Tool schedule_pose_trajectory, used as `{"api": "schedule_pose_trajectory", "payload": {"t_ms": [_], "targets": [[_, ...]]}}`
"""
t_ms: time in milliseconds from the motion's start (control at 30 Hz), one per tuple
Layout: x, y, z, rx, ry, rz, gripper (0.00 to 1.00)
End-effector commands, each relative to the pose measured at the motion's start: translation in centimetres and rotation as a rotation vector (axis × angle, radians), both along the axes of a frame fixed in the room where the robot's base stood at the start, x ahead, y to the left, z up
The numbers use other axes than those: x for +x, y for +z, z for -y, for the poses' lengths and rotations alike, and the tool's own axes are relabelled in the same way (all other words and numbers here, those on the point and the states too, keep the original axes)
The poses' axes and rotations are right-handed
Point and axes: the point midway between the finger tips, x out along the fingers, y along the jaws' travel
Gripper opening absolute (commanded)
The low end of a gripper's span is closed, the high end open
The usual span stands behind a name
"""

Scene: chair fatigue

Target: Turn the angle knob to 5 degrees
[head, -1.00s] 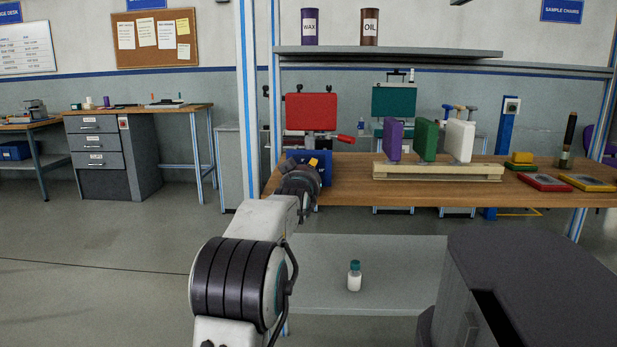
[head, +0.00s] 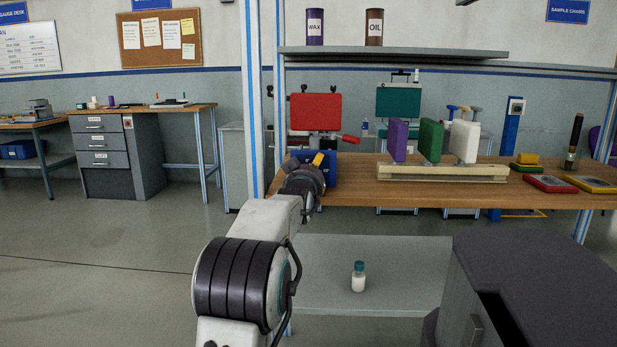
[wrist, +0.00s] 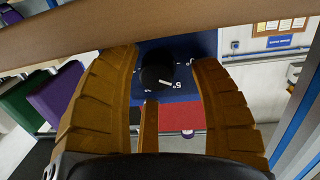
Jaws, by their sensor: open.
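The angle knob (wrist: 155,70) is black with a white pointer line and sits on a blue panel (wrist: 208,46) in the wrist view. The pointer end lies close to a white mark reading 5 (wrist: 178,86); I cannot tell whether it lines up exactly. My gripper (wrist: 165,62) is open, with one brown finger on each side of the knob and gaps visible between. In the head view, my gripper (head: 318,162) is at the blue box (head: 332,168) on the bench's left end; the knob is hidden there.
A red panel (head: 315,112) with a red handle stands behind the blue box. Purple (head: 398,140), green (head: 431,140) and white (head: 465,141) pads stand on a cream base to the right. A wooden bench edge (wrist: 150,38) crosses the wrist view. A bottle (head: 358,278) stands on the lower shelf.

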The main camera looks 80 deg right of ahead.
Motion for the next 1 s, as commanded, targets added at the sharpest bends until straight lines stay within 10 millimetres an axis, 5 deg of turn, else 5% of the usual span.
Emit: {"api": "schedule_pose_trajectory", "payload": {"t_ms": [1000], "targets": [[0.2,0.6,-11.3,-0.004,0.001,0.000,0.57]]}}
